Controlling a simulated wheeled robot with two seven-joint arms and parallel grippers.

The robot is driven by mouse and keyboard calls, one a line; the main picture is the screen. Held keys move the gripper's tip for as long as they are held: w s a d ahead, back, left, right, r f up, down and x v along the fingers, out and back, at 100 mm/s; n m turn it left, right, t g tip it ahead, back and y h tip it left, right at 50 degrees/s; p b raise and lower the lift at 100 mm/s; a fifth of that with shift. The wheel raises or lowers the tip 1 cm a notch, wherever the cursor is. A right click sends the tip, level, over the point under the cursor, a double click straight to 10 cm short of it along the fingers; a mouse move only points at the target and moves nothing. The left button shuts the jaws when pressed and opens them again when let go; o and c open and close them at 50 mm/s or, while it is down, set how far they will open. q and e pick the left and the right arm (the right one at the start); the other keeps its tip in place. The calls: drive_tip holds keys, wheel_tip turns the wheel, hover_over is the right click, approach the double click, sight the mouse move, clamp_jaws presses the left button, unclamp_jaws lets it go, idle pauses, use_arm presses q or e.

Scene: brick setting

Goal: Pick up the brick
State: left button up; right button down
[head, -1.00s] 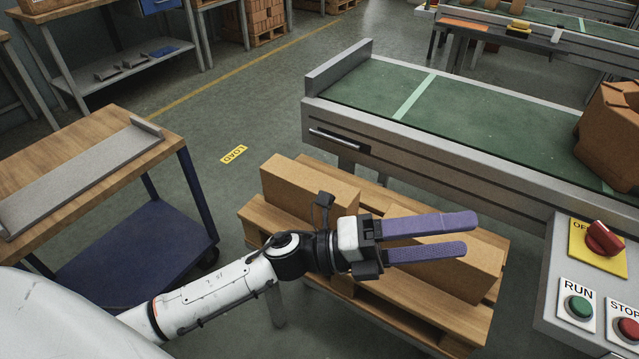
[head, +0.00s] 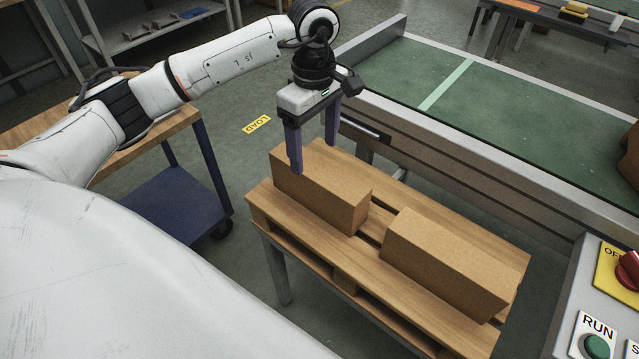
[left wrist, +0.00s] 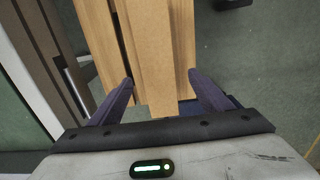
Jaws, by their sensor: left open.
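Two tan bricks rest on a wooden pallet (head: 352,258). The left brick (head: 325,192) lies at the pallet's far left end, and the right brick (head: 447,262) lies to its right, apart from it. My left gripper (head: 312,158) is open and points down over the left brick's far-left part, with a finger on either side in the head view. In the left wrist view a brick (left wrist: 160,70) shows between the two open fingers (left wrist: 160,95). I cannot tell whether the fingers touch it. My right gripper is not in view.
A conveyor (head: 480,120) with a green belt runs behind the pallet. A control panel (head: 600,300) with buttons stands at the right edge. A wooden-topped cart (head: 150,140) is at the left, partly behind my arm. Floor is clear between cart and pallet.

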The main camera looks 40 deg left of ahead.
sight(319, 168)
use_arm(q)
drive_tip(key=f, duration=0.6)
drive_tip(key=shift+w+d+f+p, duration=0.15)
drive_tip(key=shift+d+f+p, duration=0.2)
drive_tip(key=shift+c, duration=0.2)
clamp_jaws()
drive_tip(key=shift+w+r, duration=0.15)
drive_tip(key=shift+r, duration=0.1)
